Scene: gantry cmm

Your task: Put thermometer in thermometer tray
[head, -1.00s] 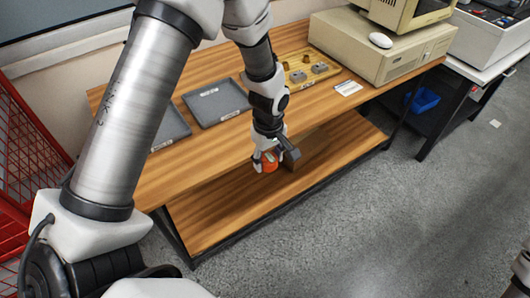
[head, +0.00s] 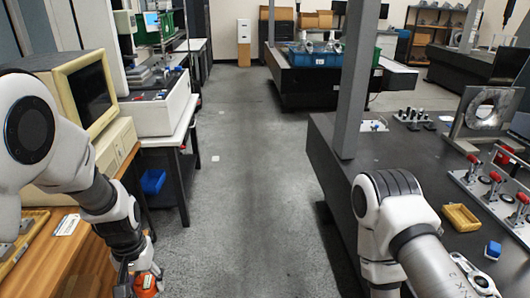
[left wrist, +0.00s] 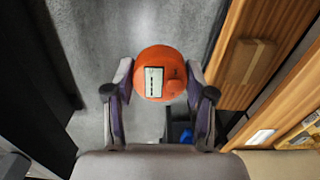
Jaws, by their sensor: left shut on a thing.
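My left gripper (head: 139,284) is low at the left of the head view, beside the wooden table. It is shut on a round orange object (head: 146,284), which I take to be the thermometer. In the left wrist view the orange object (left wrist: 160,74) sits between the fingers (left wrist: 160,98) and has a white label or display on its face. Floor shows beyond it, so it is held clear of any surface.
The wooden table (head: 92,262) carries a yellow tray (head: 36,240) and an old computer (head: 116,140). A blue bin (head: 153,181) is beyond it. A dark table (head: 400,165) at right holds fixtures and a small yellow tray (head: 461,217). The grey aisle (head: 245,170) is free.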

